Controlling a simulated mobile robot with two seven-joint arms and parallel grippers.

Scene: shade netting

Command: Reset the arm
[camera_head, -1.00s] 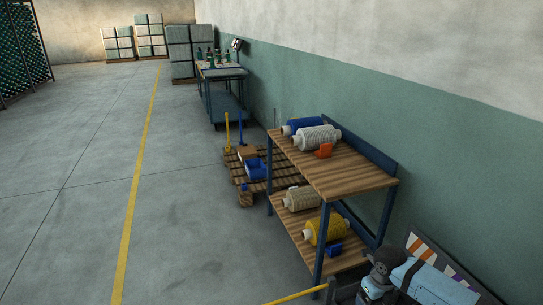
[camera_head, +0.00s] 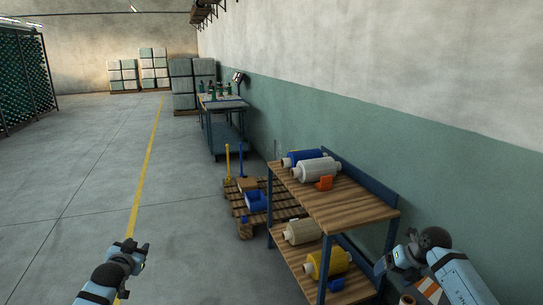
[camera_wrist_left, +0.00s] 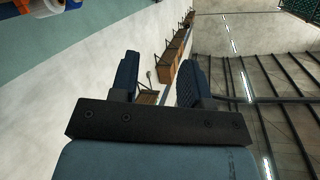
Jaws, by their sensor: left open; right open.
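My left gripper (camera_head: 135,250) is raised over the grey floor at the lower left of the head view, near the yellow line. In the left wrist view its two dark fingers (camera_wrist_left: 158,82) stand apart with nothing between them. My right arm comes in at the lower right of the head view. Its gripper (camera_head: 382,266) appears beside the right end of the shelf cart, small and partly unclear, with no object visible in it.
A two-level wooden shelf cart (camera_head: 350,212) holds a grey roll (camera_head: 316,170), a blue roll (camera_head: 300,157), an orange item (camera_head: 324,183), a beige roll (camera_head: 302,231) and a yellow roll (camera_head: 328,263). A pallet (camera_head: 283,207) and workbench (camera_head: 222,104) stand beyond. The left floor is clear.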

